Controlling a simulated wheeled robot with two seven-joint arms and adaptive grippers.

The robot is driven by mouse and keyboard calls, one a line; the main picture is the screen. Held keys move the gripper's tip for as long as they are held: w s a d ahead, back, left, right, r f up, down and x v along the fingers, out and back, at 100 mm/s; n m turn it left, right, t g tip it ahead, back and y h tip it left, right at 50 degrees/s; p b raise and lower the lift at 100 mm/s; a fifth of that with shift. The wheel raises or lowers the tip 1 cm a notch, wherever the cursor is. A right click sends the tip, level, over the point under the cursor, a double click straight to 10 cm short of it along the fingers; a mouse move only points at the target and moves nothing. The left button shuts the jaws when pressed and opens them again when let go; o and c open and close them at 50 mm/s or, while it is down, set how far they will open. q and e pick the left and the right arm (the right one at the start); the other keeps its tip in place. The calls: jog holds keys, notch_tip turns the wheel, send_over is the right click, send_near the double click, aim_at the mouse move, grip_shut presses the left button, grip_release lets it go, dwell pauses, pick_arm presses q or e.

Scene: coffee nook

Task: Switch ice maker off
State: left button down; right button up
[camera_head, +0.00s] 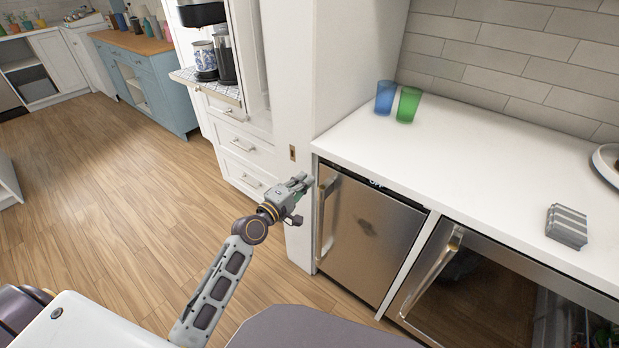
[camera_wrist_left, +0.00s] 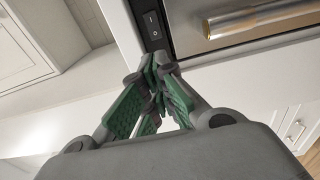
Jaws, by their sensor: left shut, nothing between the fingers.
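The ice maker (camera_head: 367,240) is a stainless steel undercounter unit with a vertical handle, its door shut. In the left wrist view a small black rocker switch (camera_wrist_left: 151,25) sits on the edge of the frame beside the steel front, marked with I and O. Which way it is pressed I cannot tell. My left gripper (camera_head: 303,184) is shut and empty by the upper left corner of the ice maker. In the left wrist view my left gripper (camera_wrist_left: 158,65) has its fingertips just below the switch; whether they touch it is unclear. My right gripper does not show.
The white counter (camera_head: 480,160) above holds a blue cup (camera_head: 385,97), a green cup (camera_head: 408,104) and a grey striped block (camera_head: 567,227). A glass-front fridge (camera_head: 480,285) stands to the right. A white cabinet panel (camera_head: 293,100) rises on the left. The wooden floor is clear.

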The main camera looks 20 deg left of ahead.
pick_arm(q)
jog(key=v, duration=0.4)
jog(key=shift+s+a, duration=0.15)
jog(key=shift+a, duration=0.35)
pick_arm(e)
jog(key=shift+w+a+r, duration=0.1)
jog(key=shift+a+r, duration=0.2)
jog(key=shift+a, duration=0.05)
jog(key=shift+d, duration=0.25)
pick_arm(q)
jog(key=shift+m, duration=0.3)
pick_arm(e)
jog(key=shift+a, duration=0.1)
